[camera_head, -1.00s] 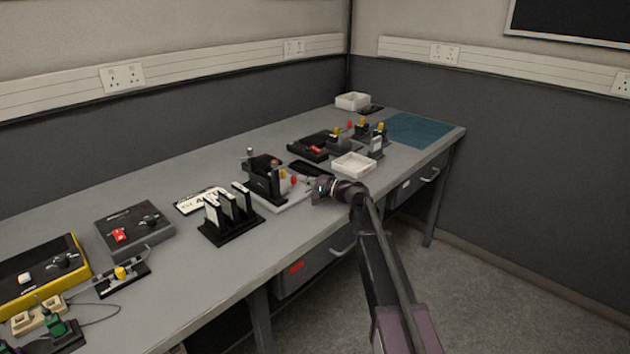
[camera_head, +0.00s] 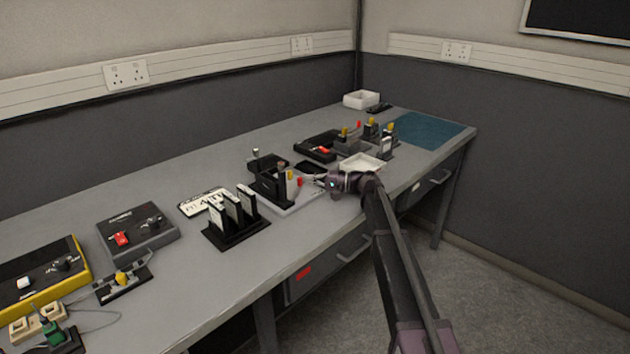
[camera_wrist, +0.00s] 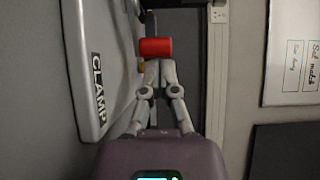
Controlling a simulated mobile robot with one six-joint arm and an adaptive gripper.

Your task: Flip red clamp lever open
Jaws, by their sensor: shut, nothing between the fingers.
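The red clamp lever end (camera_wrist: 156,47) shows in the wrist view as a short red cylinder straight ahead of my gripper (camera_wrist: 154,66). My fingers are shut with nothing between them, and their tips are at the lower edge of the red piece; I cannot tell whether they touch it. A grey plate marked CLAMP (camera_wrist: 92,70) lies to the left in that view. In the head view the red lever end (camera_head: 300,182) is at the clamp fixture (camera_head: 271,185), and my gripper (camera_head: 318,180) is just right of it. The lever's shaft is mostly hidden.
A white tray (camera_head: 361,163) stands just behind and right of my gripper. A black rack with upright plates (camera_head: 236,222) stands left of the clamp. Other devices fill the bench's left end. The bench's front edge lies below my arm.

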